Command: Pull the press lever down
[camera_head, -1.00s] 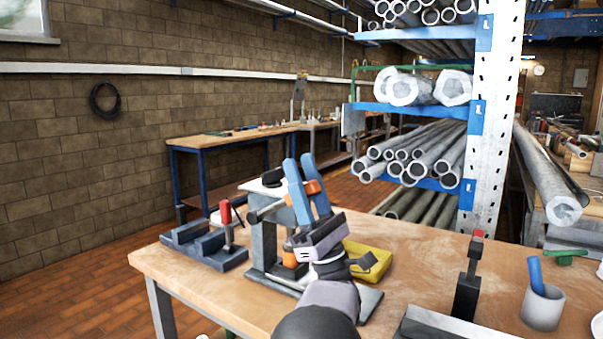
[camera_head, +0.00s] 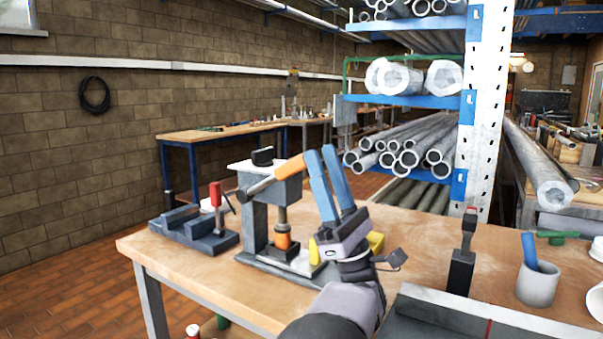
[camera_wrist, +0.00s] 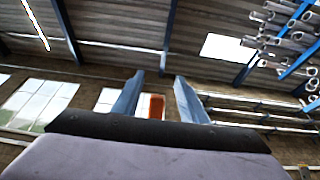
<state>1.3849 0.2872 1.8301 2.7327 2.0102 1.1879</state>
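The press (camera_head: 255,215) stands on the workbench in the head view, with a grey column and an orange-tipped ram. Its lever (camera_head: 262,186) slants up to the right and ends in an orange grip (camera_head: 289,167). My gripper (camera_head: 323,152) is right of the press, its two blue fingers pointing up and apart with nothing clamped. The left finger appears close to the grip's end; I cannot tell whether they touch. In the wrist view, the orange grip (camera_wrist: 156,106) shows in the gap between the open fingers (camera_wrist: 158,80).
A dark vise-like fixture (camera_head: 195,232) with a red handle stands left of the press. A yellow thing (camera_head: 376,242) is partly hidden behind my gripper. A black upright tool (camera_head: 462,265) and a grey cup (camera_head: 538,284) are at right. The bench (camera_head: 185,280) is bare at front left.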

